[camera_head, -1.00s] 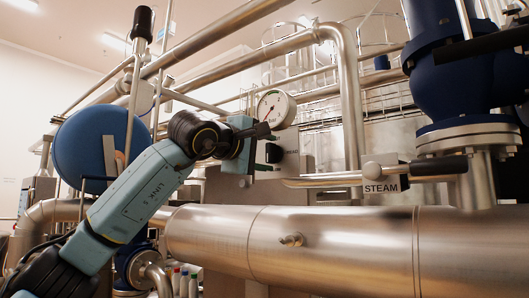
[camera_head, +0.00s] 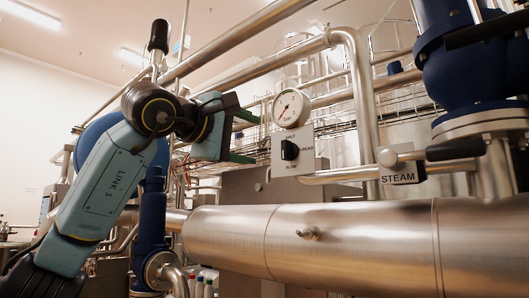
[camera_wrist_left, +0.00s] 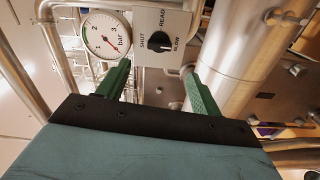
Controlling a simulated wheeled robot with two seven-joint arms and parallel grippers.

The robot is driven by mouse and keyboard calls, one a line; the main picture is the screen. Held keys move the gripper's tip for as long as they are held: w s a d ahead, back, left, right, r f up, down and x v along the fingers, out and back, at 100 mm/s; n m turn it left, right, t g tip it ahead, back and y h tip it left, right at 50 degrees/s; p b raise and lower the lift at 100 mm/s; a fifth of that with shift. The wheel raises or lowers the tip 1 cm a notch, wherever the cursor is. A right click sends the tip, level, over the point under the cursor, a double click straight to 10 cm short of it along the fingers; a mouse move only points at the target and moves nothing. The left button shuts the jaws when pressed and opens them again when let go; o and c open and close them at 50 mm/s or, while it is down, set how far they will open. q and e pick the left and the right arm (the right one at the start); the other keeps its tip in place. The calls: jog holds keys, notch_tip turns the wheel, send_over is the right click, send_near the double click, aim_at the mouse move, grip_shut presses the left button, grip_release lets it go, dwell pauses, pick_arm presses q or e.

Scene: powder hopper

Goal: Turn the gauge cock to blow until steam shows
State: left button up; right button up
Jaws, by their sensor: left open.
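The gauge cock is a black knob (camera_head: 289,150) on a pale plate (camera_head: 305,137) below a round white pressure gauge (camera_head: 291,108). In the left wrist view the knob (camera_wrist_left: 158,45) sits among the words SHUT, READ and BLOW; I cannot tell exactly where it points. The gauge (camera_wrist_left: 107,35) has a red needle. My left gripper (camera_head: 243,137) is open and empty, just left of the plate in the head view. In the left wrist view its green fingers (camera_wrist_left: 157,72) stand apart with the knob beyond the gap, not touching it. My right gripper is out of view.
A large steel pipe (camera_head: 365,245) runs across below the plate. A STEAM label (camera_head: 399,177) hangs near a black-handled lever (camera_head: 456,149) at the right. A blue valve body (camera_head: 470,65) stands at the upper right. A vertical pipe (camera_head: 366,110) rises close to the plate's right.

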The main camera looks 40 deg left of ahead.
pick_arm(q)
jog(key=shift+s+a, duration=0.1)
jog(key=shift+s, duration=1.1)
